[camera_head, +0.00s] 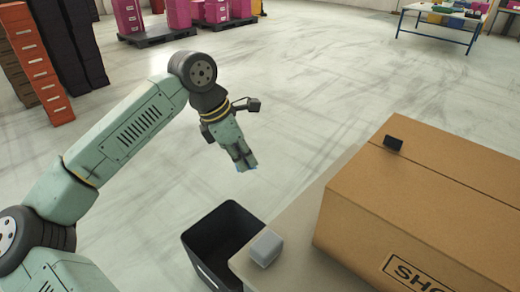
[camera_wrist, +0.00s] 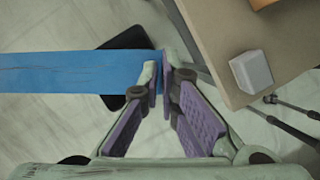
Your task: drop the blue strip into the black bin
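My gripper (camera_head: 246,163) hangs from the arm, pointing down, above the floor and beyond the black bin. In the wrist view my gripper (camera_wrist: 158,78) is shut on one end of the blue strip (camera_wrist: 70,72), which stretches flat out to the left edge. In the head view only a little blue shows at the fingertips. The black bin (camera_head: 205,262) stands open on the floor beside the table, below my gripper in the picture. Its visible inside looks empty. In the wrist view a dark shape lies behind the strip; I cannot tell whether it is the bin.
The table (camera_head: 298,262) bears a grey block (camera_head: 266,247) near its left corner and a large cardboard box (camera_head: 420,200) with a small black item (camera_head: 393,143) on top. Orange boxes (camera_head: 32,60) stand at the far left. The floor around my gripper is clear.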

